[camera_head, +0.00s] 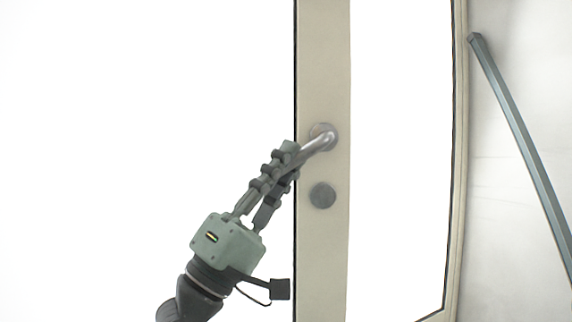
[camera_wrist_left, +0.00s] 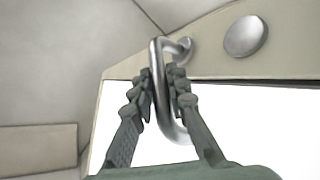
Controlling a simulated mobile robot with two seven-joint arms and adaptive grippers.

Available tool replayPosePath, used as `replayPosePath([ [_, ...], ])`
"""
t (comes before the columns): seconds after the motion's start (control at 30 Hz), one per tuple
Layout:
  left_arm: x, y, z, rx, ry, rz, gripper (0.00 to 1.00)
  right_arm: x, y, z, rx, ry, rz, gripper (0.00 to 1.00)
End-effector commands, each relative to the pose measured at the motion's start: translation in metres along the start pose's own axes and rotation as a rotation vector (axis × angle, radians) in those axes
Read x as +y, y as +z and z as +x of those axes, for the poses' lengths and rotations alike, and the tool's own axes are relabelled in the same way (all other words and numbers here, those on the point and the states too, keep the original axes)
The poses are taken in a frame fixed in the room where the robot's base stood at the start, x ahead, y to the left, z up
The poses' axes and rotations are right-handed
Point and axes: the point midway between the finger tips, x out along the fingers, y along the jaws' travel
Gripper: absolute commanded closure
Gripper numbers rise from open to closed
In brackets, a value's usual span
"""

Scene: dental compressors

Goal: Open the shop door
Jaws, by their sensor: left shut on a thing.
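The shop door shows in the head view as a beige upright frame (camera_head: 323,255) with a bright glass pane to its right. A silver lever handle (camera_head: 322,140) sits on this frame, with a round lock plate (camera_head: 322,195) below it. My left gripper (camera_head: 284,163) is shut on the lever, which slants down to the left. In the left wrist view the fingers (camera_wrist_left: 162,92) stand on both sides of the handle bar (camera_wrist_left: 159,62). The round plate (camera_wrist_left: 245,36) shows there too. The right gripper is in neither view.
A thin grey-green bar (camera_head: 520,135) runs diagonally along the pale wall at the right. A beige frame edge (camera_head: 459,160) borders the glass pane on its right. The area left of the door frame is blank white.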

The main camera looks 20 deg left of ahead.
Motion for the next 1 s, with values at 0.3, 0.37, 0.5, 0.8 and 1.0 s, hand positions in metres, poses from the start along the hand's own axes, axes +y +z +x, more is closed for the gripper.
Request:
replayPosePath([
  [0.3,-0.0048,0.0016,-0.0007,-0.005,-0.012,0.001,1.0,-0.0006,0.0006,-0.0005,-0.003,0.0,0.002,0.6],
  [0.37,-0.0051,0.0018,-0.0007,-0.005,-0.013,0.001,1.0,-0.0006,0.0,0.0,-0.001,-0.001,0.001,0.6],
  [0.5,-0.0054,0.0022,-0.0009,-0.006,-0.013,0.0,0.74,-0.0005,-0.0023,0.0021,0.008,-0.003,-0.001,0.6],
  [0.8,-0.0038,0.0015,-0.0005,-0.004,-0.009,-0.001,0.64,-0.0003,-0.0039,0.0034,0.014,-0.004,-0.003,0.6],
  [1.0,-0.0043,0.0012,-0.0101,-0.005,-0.011,0.002,0.64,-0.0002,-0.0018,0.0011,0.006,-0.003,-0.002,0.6],
])
